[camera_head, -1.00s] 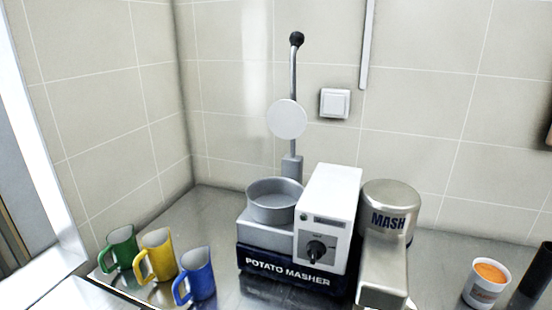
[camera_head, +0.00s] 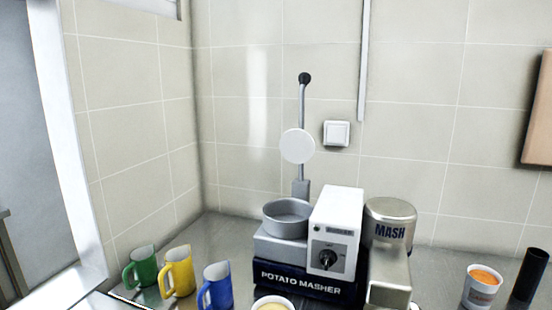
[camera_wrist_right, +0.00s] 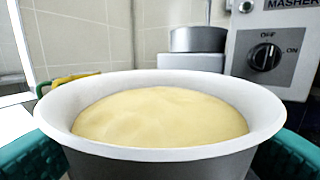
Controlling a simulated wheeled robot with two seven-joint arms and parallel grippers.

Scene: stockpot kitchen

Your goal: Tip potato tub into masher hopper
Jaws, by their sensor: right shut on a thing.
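The potato tub (camera_wrist_right: 160,150) is a white round tub full of pale yellow potato, large in the right wrist view. My right gripper (camera_wrist_right: 165,160) is shut on it, with teal fingers at both sides, and the tub looks level. The tub's top also shows at the bottom edge of the head view (camera_head: 273,303), in front of the masher. The potato masher (camera_head: 303,284) has a round grey hopper (camera_head: 287,218), open at the top, and a raised lever with a white disc (camera_head: 297,146). The hopper also shows behind the tub in the right wrist view (camera_wrist_right: 198,40). My left gripper is not in view.
Green (camera_head: 142,266), yellow (camera_head: 178,272) and blue (camera_head: 216,286) jugs stand left of the masher. A metal MASH unit (camera_head: 389,226) stands at its right. A white cup with orange contents (camera_head: 482,287) and a black cylinder (camera_head: 530,275) stand far right.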

